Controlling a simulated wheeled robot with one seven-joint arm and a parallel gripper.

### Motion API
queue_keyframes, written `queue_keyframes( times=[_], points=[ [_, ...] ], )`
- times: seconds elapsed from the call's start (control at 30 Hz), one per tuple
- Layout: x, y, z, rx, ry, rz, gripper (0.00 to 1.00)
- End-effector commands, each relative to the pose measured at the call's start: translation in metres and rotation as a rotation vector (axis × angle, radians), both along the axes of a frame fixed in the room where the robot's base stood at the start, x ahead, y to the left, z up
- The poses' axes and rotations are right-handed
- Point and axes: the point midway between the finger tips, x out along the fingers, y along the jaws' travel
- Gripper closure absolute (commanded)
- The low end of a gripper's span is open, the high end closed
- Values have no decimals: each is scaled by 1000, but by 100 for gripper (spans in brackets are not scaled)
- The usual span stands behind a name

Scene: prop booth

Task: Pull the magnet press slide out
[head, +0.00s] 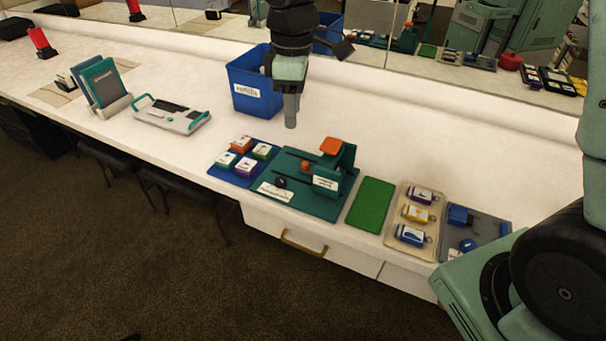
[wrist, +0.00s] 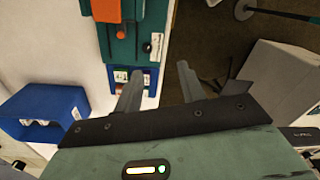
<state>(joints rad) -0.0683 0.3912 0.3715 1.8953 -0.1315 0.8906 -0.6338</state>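The magnet press (head: 325,183) stands on the white counter, a teal base and block with an orange pad on top. It also shows in the wrist view (wrist: 143,12), cut off at the top edge. A black round knob (head: 280,183) sits low on its left part, near a white label; I take it to be the slide's knob, and it shows in the wrist view (wrist: 120,32). The slide looks pushed in, but its travel is hard to tell. My gripper (head: 290,121) hangs behind the press, apart from it. In the wrist view its fingers (wrist: 158,86) are spread and empty.
A blue bin (head: 250,94) stands close left of my gripper. A blue tray (head: 230,172) with several small boxes adjoins the press on the left. A green mat (head: 371,205) and a beige tray (head: 398,242) with bottle-like items lie right. The counter behind the press is clear.

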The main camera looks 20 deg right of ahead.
Motion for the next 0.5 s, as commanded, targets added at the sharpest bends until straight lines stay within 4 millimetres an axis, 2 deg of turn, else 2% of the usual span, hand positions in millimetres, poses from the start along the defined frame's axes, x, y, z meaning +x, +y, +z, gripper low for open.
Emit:
queue_keyframes(
  times=[0.03,0.1,0.2,0.3,0.5],
  points=[
    [27,-14,-24,-1,0,25,60],
    [53,-30,-36,-9,-1,66,60],
    [76,-47,-47,-17,-3,105,60],
    [86,-56,-52,-22,-4,125,60],
    [86,-57,-74,-23,-1,130,60]
  ],
)
